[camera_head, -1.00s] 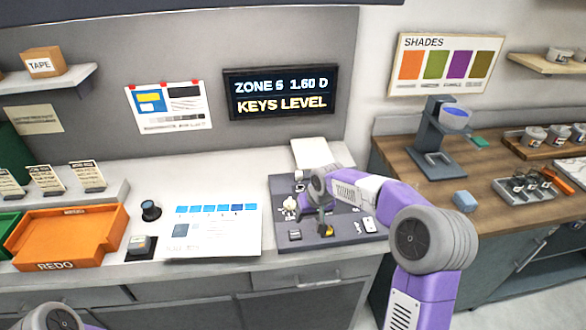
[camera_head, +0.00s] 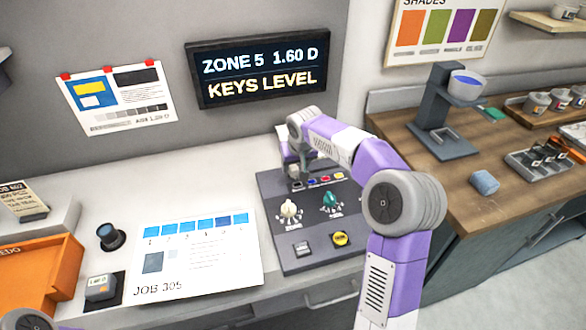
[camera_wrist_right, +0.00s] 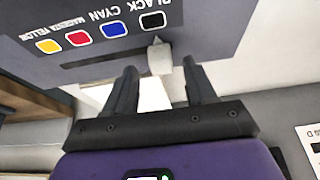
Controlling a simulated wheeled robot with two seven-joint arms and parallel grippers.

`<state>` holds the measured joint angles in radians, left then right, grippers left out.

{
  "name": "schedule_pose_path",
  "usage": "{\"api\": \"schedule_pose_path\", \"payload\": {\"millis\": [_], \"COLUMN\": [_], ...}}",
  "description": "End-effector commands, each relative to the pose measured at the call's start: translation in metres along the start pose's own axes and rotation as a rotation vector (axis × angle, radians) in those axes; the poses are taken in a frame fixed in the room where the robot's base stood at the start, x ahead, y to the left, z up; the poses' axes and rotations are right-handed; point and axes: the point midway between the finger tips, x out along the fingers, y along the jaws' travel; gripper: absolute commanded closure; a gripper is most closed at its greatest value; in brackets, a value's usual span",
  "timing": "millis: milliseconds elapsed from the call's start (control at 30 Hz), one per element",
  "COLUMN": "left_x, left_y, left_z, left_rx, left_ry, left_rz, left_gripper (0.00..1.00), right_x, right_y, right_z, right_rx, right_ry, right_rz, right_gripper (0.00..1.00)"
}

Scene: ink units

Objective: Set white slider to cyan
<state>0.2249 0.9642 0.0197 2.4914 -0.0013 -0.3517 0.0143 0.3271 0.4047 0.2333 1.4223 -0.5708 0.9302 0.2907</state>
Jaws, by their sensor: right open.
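The white slider (camera_wrist_right: 160,57) stands at the black end of a slot in the dark control panel (camera_wrist_right: 210,25), beside the black square (camera_wrist_right: 152,20). The blue square marked CYAN (camera_wrist_right: 114,29) is one place along. My right gripper (camera_wrist_right: 159,68) is open, its two dark fingers on either side of the slider; I cannot tell whether they touch it. In the head view my right gripper (camera_head: 297,168) is over the far left part of the panel (camera_head: 300,258) and hides the slider. My left gripper is out of view.
The panel also carries a cream knob (camera_head: 290,211), a teal knob (camera_head: 331,202), a grey button (camera_head: 302,248) and a yellow button (camera_head: 340,239). A job sheet (camera_head: 205,265) lies to its left. A wall display (camera_head: 262,72) reads KEYS LEVEL.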

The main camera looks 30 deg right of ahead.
Motion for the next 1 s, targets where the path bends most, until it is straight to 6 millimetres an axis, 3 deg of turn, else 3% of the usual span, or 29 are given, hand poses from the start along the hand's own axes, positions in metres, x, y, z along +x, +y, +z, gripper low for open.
{"api": "schedule_pose_path", "payload": {"millis": [200, 500, 867, 1000], "left_x": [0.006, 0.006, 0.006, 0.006], "left_y": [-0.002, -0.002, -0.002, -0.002], "left_z": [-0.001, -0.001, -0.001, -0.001], "left_rx": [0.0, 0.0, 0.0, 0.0], "left_ry": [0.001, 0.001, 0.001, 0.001], "left_rz": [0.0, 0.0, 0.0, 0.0], "left_gripper": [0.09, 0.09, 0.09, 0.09], "right_x": [0.023, 0.025, 0.025, 0.025], "right_y": [-0.001, -0.001, -0.001, -0.001], "right_z": [0.0, 0.0, 0.0, 0.0], "right_rx": [-0.001, -0.001, -0.001, -0.001], "right_ry": [0.0, 0.001, 0.0, 0.0], "right_rz": [-0.001, -0.001, -0.001, -0.001], "right_gripper": [0.45, 0.45, 0.98, 1.0]}}
